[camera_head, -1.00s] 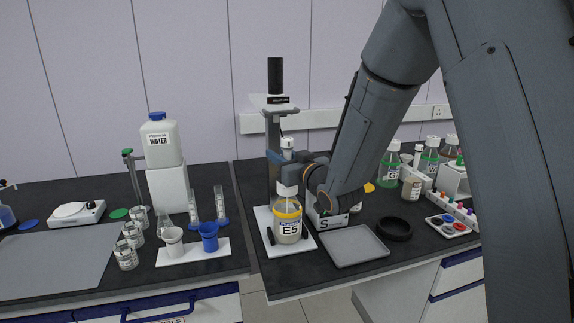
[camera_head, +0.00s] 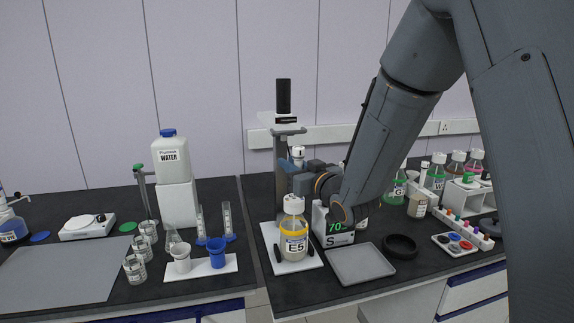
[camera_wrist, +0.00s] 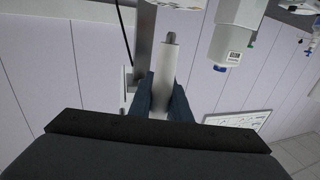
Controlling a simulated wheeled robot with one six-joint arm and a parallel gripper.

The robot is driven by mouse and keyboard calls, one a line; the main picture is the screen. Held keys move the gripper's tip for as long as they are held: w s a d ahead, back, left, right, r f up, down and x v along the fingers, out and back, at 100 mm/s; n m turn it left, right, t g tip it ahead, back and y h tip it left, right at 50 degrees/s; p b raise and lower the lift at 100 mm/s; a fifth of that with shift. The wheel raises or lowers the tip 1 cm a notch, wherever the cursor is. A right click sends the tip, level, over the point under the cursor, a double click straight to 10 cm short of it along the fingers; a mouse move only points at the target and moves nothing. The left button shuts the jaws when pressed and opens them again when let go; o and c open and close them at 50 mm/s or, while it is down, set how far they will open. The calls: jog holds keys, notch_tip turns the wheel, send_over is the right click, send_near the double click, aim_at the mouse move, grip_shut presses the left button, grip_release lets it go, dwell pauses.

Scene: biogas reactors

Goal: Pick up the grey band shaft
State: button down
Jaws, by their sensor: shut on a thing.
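My gripper (camera_head: 290,183) is shut on a pale, upright shaft (camera_head: 298,155), whose top stands above the fingers. In the wrist view the shaft (camera_wrist: 166,72) shows as a white cylinder with a short grey tip, between the two dark fingers of my gripper (camera_wrist: 163,95). I cannot make out a grey band; the fingers hide part of the shaft. My gripper is above the bottle E5 (camera_head: 294,243), which has a white cap and a yellow band. I cannot tell whether the shaft's lower end touches the bottle.
A stand with a dark motor top (camera_head: 283,97) rises close behind my gripper. A device marked S (camera_head: 337,238) stands right of the bottle, with a grey tray (camera_head: 361,263) and black ring (camera_head: 399,246) nearby. A water container (camera_head: 171,158) is at left.

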jog(key=p+v, duration=0.5)
jog(key=v, duration=1.1)
jog(key=shift+r, duration=0.2)
jog(key=shift+r+p, duration=0.35)
jog(key=shift+r, duration=0.4)
